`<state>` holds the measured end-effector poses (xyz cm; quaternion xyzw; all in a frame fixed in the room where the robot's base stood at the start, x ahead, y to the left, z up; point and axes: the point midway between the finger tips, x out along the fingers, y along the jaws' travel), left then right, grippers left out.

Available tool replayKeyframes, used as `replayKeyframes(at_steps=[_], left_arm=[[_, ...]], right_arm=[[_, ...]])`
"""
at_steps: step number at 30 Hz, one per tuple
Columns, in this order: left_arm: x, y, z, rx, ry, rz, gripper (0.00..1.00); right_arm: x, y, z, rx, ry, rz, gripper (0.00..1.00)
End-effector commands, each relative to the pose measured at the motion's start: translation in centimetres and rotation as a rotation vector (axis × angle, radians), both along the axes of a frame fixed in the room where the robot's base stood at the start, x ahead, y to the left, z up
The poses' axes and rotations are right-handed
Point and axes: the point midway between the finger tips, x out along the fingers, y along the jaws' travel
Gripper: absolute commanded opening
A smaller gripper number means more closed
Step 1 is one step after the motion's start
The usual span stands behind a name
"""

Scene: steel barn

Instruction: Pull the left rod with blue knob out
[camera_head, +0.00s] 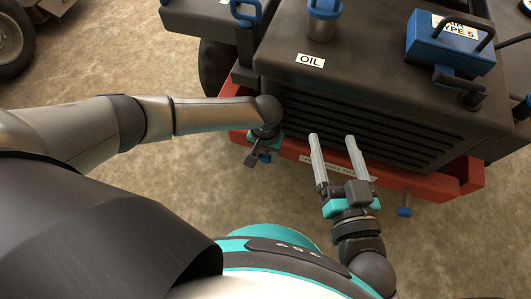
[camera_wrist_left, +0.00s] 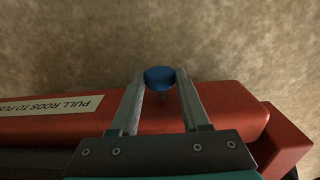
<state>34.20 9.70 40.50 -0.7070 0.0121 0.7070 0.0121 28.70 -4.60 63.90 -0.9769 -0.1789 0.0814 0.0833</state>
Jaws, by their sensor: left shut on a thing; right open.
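The left rod's blue knob (camera_wrist_left: 160,78) shows in the left wrist view, at the front of the red bar (camera_wrist_left: 225,105). My left gripper (camera_wrist_left: 160,86) is shut on the knob, with one finger on each side. The rod itself is mostly hidden. In the head view my left gripper (camera_head: 260,157) is at the left part of the red bar (camera_head: 425,184), partly covered by its own wrist. My right gripper (camera_head: 332,140) is open and empty, over the middle of the bar and the dark grille.
Another blue knob (camera_head: 404,211) sticks out at the right part of the bar. A dark machine housing (camera_head: 385,60) stands behind, with an OIL label, a blue-capped filler (camera_head: 323,15) and a blue box (camera_head: 442,45). Bare floor lies in front.

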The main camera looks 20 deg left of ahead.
Motion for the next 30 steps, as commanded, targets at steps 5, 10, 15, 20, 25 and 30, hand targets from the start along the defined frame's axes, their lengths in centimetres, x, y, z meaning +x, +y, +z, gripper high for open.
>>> replayKeyframes(at_steps=[5, 10, 15, 20, 25, 30], left_arm=[[-0.01, 0.0, -0.01, 0.0, 0.0, 0.0, 0.0], [-0.02, 0.0, -0.01, 0.0, 0.0, 0.0, 0.0], [-0.02, 0.01, -0.01, 0.0, 0.0, 0.0, 0.0], [-0.02, 0.01, -0.01, 0.0, 0.0, 0.0, 0.0], [-0.02, 0.01, -0.02, 0.0, 0.001, 0.0, 0.0], [-0.03, 0.01, -0.02, 0.0, 0.001, 0.0, 0.0]], right_arm=[[-0.01, 0.01, -0.01, 0.0, 0.0, 0.0, 0.76], [-0.01, 0.01, -0.01, 0.0, 0.0, 0.0, 0.76], [-0.01, 0.01, 0.0, 0.0, 0.0, 0.0, 0.76], [-0.01, 0.01, 0.0, 0.001, 0.0, 0.0, 0.76], [-0.01, 0.0, 0.0, 0.0, 0.0, 0.0, 0.76], [0.0, 0.0, 0.01, 0.0, 0.0, 0.0, 0.76]])
